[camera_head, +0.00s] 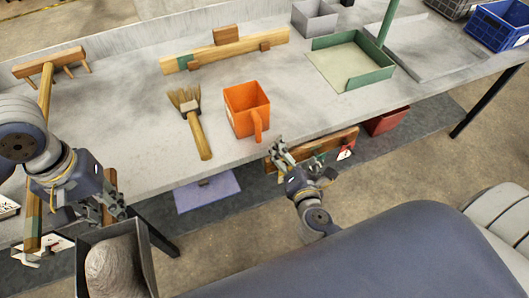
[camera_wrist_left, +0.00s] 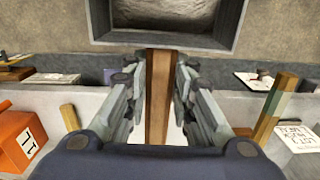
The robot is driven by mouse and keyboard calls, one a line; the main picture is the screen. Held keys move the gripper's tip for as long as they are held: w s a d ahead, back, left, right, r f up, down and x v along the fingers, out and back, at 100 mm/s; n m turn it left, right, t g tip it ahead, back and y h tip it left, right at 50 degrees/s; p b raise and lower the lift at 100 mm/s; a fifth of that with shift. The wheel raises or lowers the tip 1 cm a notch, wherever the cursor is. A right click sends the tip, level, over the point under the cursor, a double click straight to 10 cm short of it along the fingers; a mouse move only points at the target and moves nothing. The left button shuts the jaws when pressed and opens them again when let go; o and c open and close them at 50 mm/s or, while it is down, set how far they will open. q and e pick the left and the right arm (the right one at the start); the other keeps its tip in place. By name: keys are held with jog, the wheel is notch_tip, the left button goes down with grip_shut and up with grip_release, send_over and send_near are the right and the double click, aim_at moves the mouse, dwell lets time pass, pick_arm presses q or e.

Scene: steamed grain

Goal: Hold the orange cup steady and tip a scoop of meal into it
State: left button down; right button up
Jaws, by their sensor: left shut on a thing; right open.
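The orange cup (camera_head: 240,103) stands upright and open on the grey table, its handle toward the front edge; it also shows at the left of the left wrist view (camera_wrist_left: 14,140). My left gripper (camera_head: 103,208) is shut on the wooden handle (camera_wrist_left: 158,105) of a dark, box-shaped scoop (camera_head: 82,272). The scoop holds a heap of pale meal (camera_head: 112,266) and hangs out in front of the table, left of the cup and apart from it. My right gripper (camera_head: 279,152) is open and empty by the table's front edge, just right of the cup's handle.
A brush (camera_head: 197,128) lies left of the cup. A wooden rake (camera_head: 46,90) lies at the far left. A wooden bar (camera_head: 236,50) lies behind the cup. A green-walled tray (camera_head: 371,76) and a blue crate (camera_head: 497,27) stand to the right.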

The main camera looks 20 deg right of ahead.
aim_at(253, 123)
pick_arm(q)
jog(key=shift+s+a+f+b, duration=0.15)
jog(key=shift+a+f+b, duration=0.25)
jog(key=shift+f, duration=0.1)
pick_arm(e)
jog(key=a+r+n+t+y, duration=0.1)
jog(key=a+n, duration=0.1)
jog(key=n, duration=0.2)
jog(key=a+r+n+t+y, duration=0.1)
jog(key=a+r+n, duration=0.1)
jog(key=a+n, duration=0.1)
jog(key=w+a+r+n+t+y, duration=0.1)
jog(key=a+r+n+y, duration=0.1)
jog(key=n, duration=0.3)
jog(key=shift+a, duration=0.35)
pick_arm(q)
jog(key=shift+r, duration=0.1)
pick_arm(e)
jog(key=shift+w, duration=0.3)
pick_arm(q)
jog(key=shift+r+p, duration=0.75)
jog(key=shift+p, duration=0.1)
pick_arm(e)
jog(key=w, duration=1.1)
jog(key=shift+w+a, duration=0.15)
jog(key=shift+a, duration=0.1)
jog(key=c, duration=1)
